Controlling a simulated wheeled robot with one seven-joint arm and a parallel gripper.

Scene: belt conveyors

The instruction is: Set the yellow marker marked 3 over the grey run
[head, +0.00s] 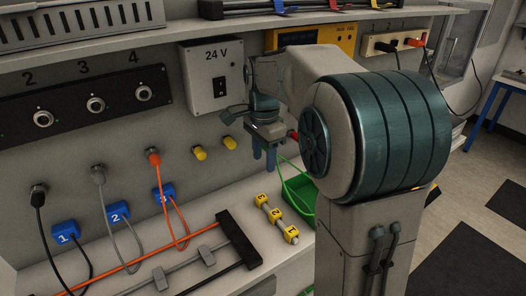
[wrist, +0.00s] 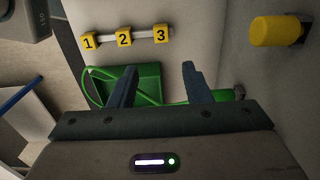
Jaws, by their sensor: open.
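The yellow marker marked 3 (wrist: 161,34) sits at one end of a pale rod with the yellow markers marked 2 (wrist: 123,37) and 1 (wrist: 88,41). In the head view the rod lies on the bench, with marker 3 (head: 261,199) at its far end. The grey run (head: 185,268) lies on the bench between an orange run (head: 140,261) and a black run (head: 215,277); two grey clips show along it. My gripper (head: 264,160) is open and empty, above and beyond the rod. In the wrist view its fingers (wrist: 159,78) are apart, below marker 3.
A black end block (head: 238,238) holds the runs' right ends. Blue-tagged leads (head: 118,212) hang from wall sockets at left. Yellow pegs (head: 200,153) stick out of the wall near my gripper.

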